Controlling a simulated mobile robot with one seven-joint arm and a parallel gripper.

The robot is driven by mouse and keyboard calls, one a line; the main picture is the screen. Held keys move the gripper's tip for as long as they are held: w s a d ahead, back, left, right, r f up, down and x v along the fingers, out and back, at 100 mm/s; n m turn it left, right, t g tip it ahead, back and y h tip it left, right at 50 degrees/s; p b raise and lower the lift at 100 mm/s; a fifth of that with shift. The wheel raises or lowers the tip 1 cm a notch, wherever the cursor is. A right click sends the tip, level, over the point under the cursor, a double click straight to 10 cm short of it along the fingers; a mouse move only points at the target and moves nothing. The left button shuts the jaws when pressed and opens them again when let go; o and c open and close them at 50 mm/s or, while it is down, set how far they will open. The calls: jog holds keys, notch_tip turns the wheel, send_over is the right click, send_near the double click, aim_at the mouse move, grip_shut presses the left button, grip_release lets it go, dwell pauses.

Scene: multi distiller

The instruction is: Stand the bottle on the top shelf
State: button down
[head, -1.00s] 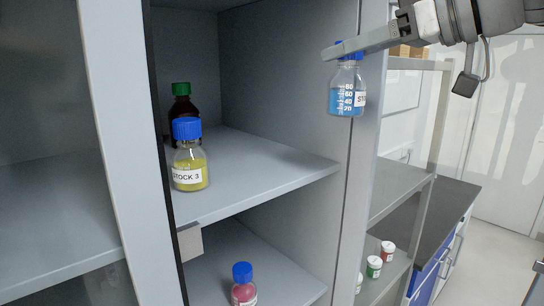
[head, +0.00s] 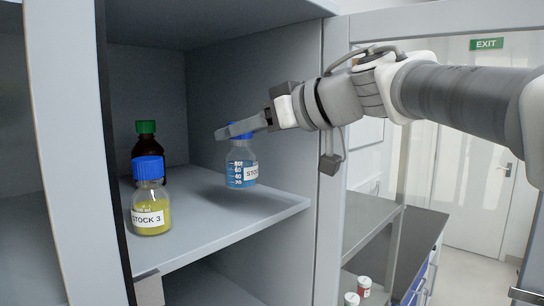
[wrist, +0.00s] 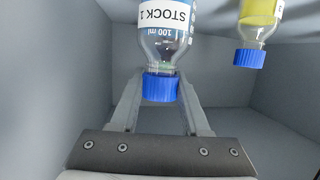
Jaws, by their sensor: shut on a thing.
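My gripper (head: 243,131) is shut on the blue cap of a clear bottle (head: 241,172) with blue liquid and a white label. The bottle hangs upright over the right part of the upper shelf (head: 225,228) in the cabinet, and its shadow falls on the board beneath it. I cannot tell whether its base touches the board. In the wrist view the same bottle (wrist: 168,42) reads "STOCK 1", and the gripper (wrist: 160,90) has a finger on each side of its blue cap.
A yellow bottle (head: 152,210) labelled STOCK 3 stands at the shelf's front left. A dark brown bottle with a green cap (head: 147,150) stands behind it. The cabinet's right side wall (head: 300,120) is close to my gripper. The shelf's right part around the held bottle is clear.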

aim_at(250, 152)
jog(key=shift+f+b, duration=0.45)
jog(key=shift+f, duration=1.4)
jog(key=shift+f, duration=0.1)
jog(key=shift+c, duration=1.9)
grip_release()
jog(key=shift+f, duration=0.1)
jog(key=v, duration=1.2)
jog(key=shift+r, duration=0.25)
jog(key=shift+s, duration=0.1)
